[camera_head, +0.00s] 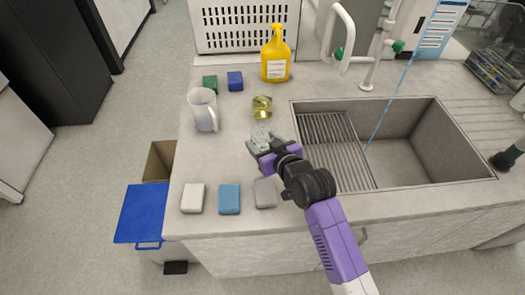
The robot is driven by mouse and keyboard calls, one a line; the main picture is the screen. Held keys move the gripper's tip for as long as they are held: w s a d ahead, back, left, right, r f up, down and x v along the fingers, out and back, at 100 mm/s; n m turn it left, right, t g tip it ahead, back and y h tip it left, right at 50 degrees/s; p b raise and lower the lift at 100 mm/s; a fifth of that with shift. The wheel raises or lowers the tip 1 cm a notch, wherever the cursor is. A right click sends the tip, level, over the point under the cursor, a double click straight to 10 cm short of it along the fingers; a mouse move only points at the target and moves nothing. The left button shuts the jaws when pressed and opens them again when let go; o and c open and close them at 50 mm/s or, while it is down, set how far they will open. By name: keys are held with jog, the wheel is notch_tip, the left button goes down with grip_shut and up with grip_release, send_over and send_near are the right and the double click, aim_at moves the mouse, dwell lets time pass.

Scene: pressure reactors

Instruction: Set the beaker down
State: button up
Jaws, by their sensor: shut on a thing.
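A small clear beaker (262,107) with yellowish contents is at the tip of my gripper (261,128), over the counter left of the sink. It looks upright. My gripper reaches in from the lower right and is shut on the beaker. The fingers and the near side of the beaker overlap, so the exact grip is hard to see. From this one view I cannot tell whether the beaker's base touches the counter.
A white jug (203,110) stands left of the beaker. Green (210,84) and blue (235,81) blocks and a yellow bottle (276,55) are behind. White (192,198), blue (229,198) and grey (265,193) pads lie in front. The sink (405,152) is right.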

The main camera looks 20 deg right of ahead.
jog(key=shift+f, duration=2.25)
jog(key=shift+f, duration=0.1)
jog(key=shift+f, duration=0.1)
jog(key=o, duration=1.4)
jog(key=b+v, duration=0.1)
jog(key=v, duration=1.1)
